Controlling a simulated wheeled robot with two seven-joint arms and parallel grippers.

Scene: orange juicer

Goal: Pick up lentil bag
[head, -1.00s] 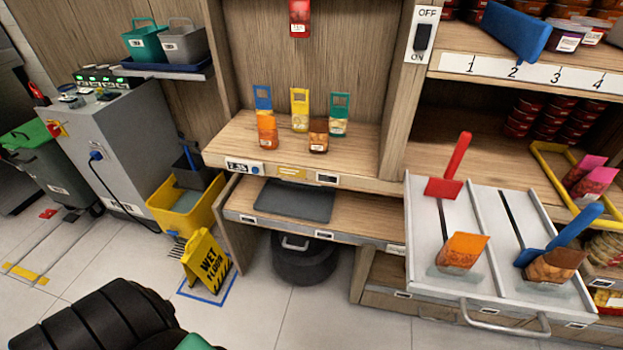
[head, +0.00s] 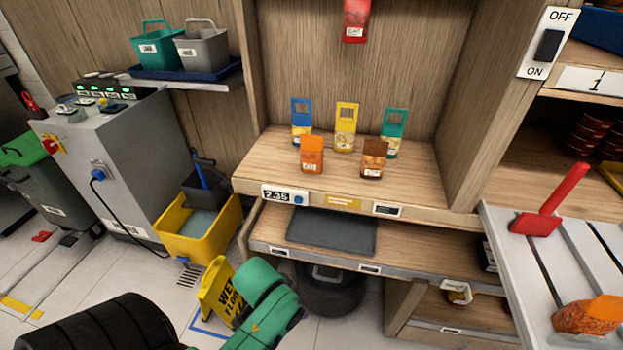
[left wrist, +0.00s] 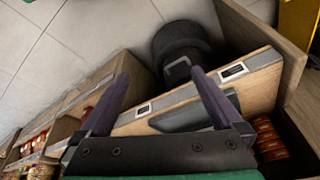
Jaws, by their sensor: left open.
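Several small bags stand on the upper wooden shelf in the head view: a blue-topped bag (head: 301,120), a yellow-topped bag (head: 346,127), a teal-topped bag (head: 393,132), an orange bag (head: 312,155) and a brown bag (head: 373,159). A red bag (head: 355,20) is above them against the back panel. I cannot read which one holds lentils. My left gripper (left wrist: 160,75) shows in the left wrist view, open and empty, facing the lower shelf and floor, apart from the bags. In the head view only my green arm shows, low and in front of the shelf. My right gripper is not in view.
A dark mat (head: 331,232) lies on the lower shelf. A wet-floor sign (head: 218,292) and yellow bucket (head: 200,232) stand left. A black bin (head: 335,292) is underneath.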

